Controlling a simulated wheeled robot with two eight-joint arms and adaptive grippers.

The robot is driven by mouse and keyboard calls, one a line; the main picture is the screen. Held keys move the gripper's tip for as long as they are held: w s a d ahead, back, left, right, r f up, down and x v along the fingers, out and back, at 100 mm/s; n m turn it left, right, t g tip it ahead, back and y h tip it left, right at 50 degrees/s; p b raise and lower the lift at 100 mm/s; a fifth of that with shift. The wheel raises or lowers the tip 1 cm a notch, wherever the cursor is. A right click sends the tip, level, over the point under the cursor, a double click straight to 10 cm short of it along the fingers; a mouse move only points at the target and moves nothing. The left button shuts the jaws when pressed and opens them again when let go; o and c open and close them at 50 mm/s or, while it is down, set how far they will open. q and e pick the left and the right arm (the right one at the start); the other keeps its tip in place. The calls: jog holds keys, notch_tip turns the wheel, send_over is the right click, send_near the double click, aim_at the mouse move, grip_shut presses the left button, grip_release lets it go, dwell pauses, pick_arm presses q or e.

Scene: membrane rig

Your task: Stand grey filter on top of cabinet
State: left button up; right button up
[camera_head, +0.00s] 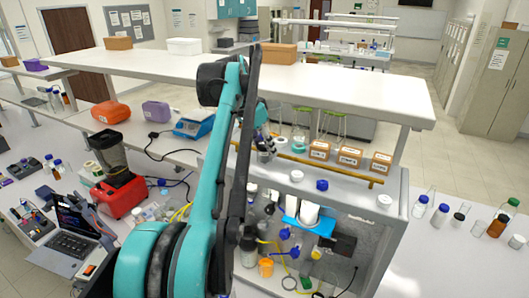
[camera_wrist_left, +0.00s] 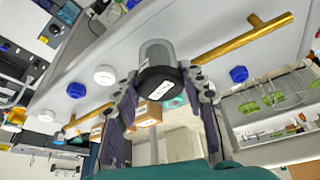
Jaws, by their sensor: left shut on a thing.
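The grey filter (camera_wrist_left: 157,50) is a grey cylinder with a black end cap that carries a white label. In the left wrist view my left gripper (camera_wrist_left: 162,86) is shut on it, with one finger on each side of the black end. In the head view the left gripper (camera_head: 266,138) is over the back part of the cabinet top, partly hidden by my teal arm, and the filter (camera_head: 265,156) shows small below it. The cabinet (camera_head: 349,197) has a pale top and an open-looking front. I cannot tell whether the filter touches the top. My right gripper is not in view.
A brass rail (camera_head: 332,170) runs along the cabinet top near several cardboard boxes (camera_head: 350,157). White caps (camera_head: 296,175) and a blue knob (camera_head: 322,185) stand on the top, with bare surface between them. Bottles (camera_head: 440,214) stand on the bench at right.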

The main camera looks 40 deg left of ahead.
pick_arm(q)
notch_tip(320, 180, down, 2)
jog(key=shift+s+f, duration=0.1)
jog(key=shift+f, duration=0.1)
jog(key=shift+f, duration=0.1)
jog(key=o, duration=1.2)
jog(key=shift+c, duration=0.2)
